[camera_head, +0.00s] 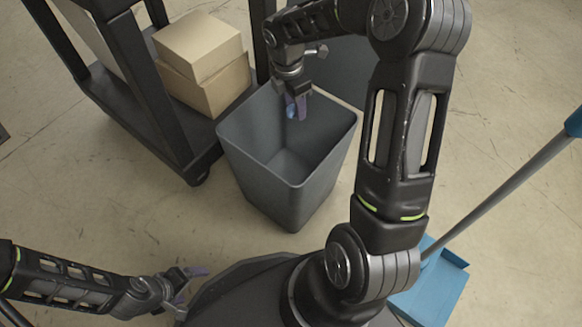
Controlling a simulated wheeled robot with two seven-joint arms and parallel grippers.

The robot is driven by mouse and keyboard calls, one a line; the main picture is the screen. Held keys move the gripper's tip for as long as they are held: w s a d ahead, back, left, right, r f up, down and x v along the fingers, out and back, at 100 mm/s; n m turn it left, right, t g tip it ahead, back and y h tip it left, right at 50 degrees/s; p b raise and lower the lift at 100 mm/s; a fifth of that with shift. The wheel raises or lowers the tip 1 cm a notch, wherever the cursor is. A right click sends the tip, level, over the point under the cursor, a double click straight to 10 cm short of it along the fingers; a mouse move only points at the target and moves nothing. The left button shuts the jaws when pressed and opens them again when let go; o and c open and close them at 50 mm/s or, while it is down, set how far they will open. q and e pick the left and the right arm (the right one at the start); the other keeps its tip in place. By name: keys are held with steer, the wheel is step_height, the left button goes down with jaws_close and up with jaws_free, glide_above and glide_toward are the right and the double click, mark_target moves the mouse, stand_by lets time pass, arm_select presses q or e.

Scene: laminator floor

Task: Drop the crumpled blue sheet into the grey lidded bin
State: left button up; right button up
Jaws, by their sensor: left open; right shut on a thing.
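The grey bin (270,192) stands on the floor at the middle of the head view, with its top open. A dark grey panel behind it, partly hidden by my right arm, looks like its raised lid (338,72). My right gripper (297,106) hangs over the bin's opening near its back rim, shut on the small crumpled blue sheet (291,111). The sheet is mostly hidden by the fingers. My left gripper (192,284) is open and empty at the lower left, well away from the bin, beside my base.
A black wheeled cart (196,158) with cardboard boxes (203,62) stands close to the bin's left side. A blue dustpan (437,290) and a blue-ended long handle (507,186) are at the right. Open floor lies left of the bin's front.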

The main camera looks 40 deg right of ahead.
steer(key=shift+f+b, duration=1.25)
steer(key=shift+f, duration=0.55)
arm_select(q)
steer(key=f, duration=0.3)
steer(key=shift+w+f, duration=0.25)
steer(key=shift+w, duration=0.05)
arm_select(e)
steer(key=o, duration=1.4)
steer(key=shift+c, duration=0.2)
steer(key=shift+r, duration=0.1)
steer(key=r+p, duration=0.1)
steer(key=r, duration=0.1)
steer(key=r+p, duration=0.1)
steer(key=r, duration=0.1)
steer(key=r+p, duration=0.1)
steer(key=r, duration=0.1)
steer(key=shift+a+r, duration=0.35)
steer(key=shift+a, duration=0.05)
steer(key=shift+r, duration=0.5)
arm_select(q)
steer(key=r, duration=0.3)
steer(key=shift+s+r, duration=0.3)
steer(key=shift+s, duration=0.05)
